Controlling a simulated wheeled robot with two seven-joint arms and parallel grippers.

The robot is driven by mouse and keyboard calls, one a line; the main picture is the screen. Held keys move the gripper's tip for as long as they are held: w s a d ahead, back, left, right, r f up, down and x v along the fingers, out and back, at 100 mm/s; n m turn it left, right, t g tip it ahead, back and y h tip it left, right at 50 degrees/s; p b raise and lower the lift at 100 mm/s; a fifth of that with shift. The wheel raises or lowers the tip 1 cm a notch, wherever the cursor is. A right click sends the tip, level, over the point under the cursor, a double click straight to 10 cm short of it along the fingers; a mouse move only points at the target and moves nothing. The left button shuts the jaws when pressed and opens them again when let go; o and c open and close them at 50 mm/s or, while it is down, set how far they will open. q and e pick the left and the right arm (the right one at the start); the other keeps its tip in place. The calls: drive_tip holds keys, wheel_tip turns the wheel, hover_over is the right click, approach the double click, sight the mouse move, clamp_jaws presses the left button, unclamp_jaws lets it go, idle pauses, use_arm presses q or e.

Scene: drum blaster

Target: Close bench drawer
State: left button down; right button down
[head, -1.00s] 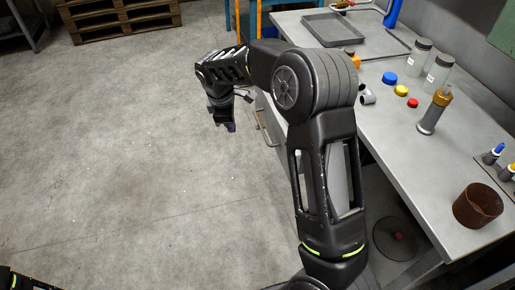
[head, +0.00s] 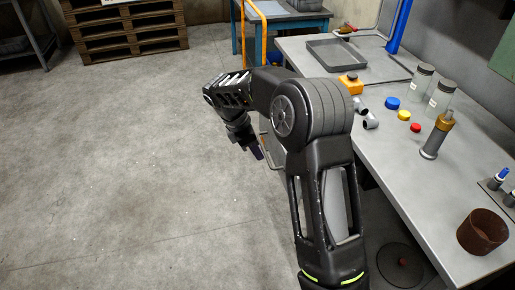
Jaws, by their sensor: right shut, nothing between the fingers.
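The grey workbench (head: 398,155) runs down the right side of the head view. The bench drawer (head: 265,138) shows only as a sliver of its front with a handle, left of my right arm. It appears to stand out from the bench, but my arm hides most of it, so I cannot tell how far. My right gripper (head: 257,154) is shut and empty, pointing down beside the drawer front. I cannot tell whether it touches the drawer. My left gripper is out of view.
On the bench stand a grey tray (head: 337,55), a brown pot (head: 482,231), glass jars (head: 421,82), coloured caps (head: 392,104) and a bottle-like tool (head: 437,136). A wooden pallet stack (head: 130,30) stands at the back left. The floor to the left is clear.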

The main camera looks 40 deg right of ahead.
sight(282, 169)
drive_tip(key=s+d+f, duration=0.2)
drive_tip(key=d+f, duration=0.4)
drive_tip(key=shift+f, duration=0.2)
drive_tip(key=shift+s+d, duration=0.15)
drive_tip(key=shift+d, duration=0.1)
drive_tip(key=s+d+p, duration=0.1)
drive_tip(key=s+d, duration=0.1)
drive_tip(key=d, duration=0.4)
drive_tip(key=s+d+p, duration=0.1)
drive_tip(key=s+d, duration=0.1)
drive_tip(key=d, duration=0.4)
drive_tip(key=s+d+p, duration=0.1)
drive_tip(key=s+d, duration=0.1)
drive_tip(key=d, duration=0.4)
drive_tip(key=shift+s+d, duration=0.25)
drive_tip(key=shift+w+a, duration=0.25)
drive_tip(key=shift+a, duration=0.25)
drive_tip(key=a+f+v, duration=0.1)
drive_tip(key=a+v, duration=0.1)
drive_tip(key=v, duration=0.9)
drive_tip(key=shift+w+a, duration=0.2)
drive_tip(key=shift+w, duration=0.2)
